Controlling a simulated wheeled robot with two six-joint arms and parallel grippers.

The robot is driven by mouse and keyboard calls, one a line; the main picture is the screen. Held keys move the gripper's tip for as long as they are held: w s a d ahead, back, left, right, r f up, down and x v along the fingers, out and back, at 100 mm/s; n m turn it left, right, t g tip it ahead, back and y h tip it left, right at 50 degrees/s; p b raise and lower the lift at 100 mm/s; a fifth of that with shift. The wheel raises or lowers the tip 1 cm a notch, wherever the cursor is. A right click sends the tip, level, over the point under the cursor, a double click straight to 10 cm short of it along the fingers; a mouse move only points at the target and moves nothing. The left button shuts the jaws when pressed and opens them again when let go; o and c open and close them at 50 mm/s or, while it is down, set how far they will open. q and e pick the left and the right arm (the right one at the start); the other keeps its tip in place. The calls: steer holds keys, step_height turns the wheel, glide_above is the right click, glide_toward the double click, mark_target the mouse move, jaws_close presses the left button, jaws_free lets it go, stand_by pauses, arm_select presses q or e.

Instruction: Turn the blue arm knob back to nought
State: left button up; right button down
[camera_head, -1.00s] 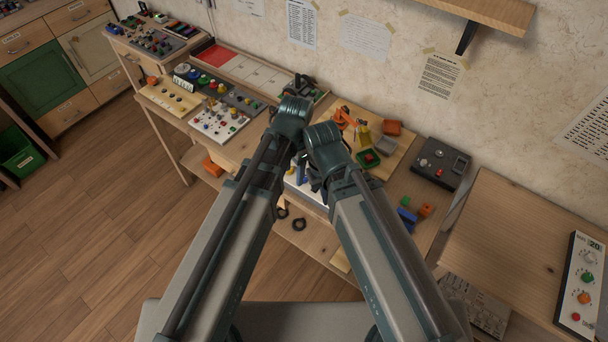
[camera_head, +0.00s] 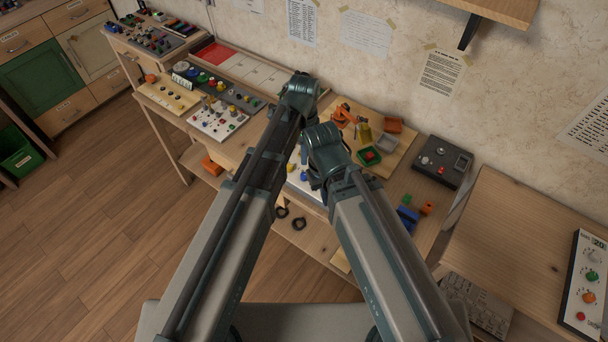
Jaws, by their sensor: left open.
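A white control panel (camera_head: 297,187) sits on the bench's front part, mostly hidden behind my two arms. A small blue knob (camera_head: 303,176) shows on it between the arms; its pointer and scale are too small to read. A small orange model arm (camera_head: 342,115) stands on a wooden board behind. My left gripper (camera_head: 311,171) is mostly hidden by the arm links, close to the panel; it is open, and I cannot tell whether it touches the knob. My right gripper is hidden behind its own arm.
A dark box (camera_head: 443,161) stands to the right. Knob panels (camera_head: 222,119) fill the bench to the left. A panel with a display (camera_head: 588,275) lies far right.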

mark_target(304, 175)
arm_select(q)
step_height(304, 175, down, 12)
steer(key=b, duration=1.1)
steer(key=shift+w, duration=0.15)
steer(key=shift+c, duration=0.4)
jaws_close()
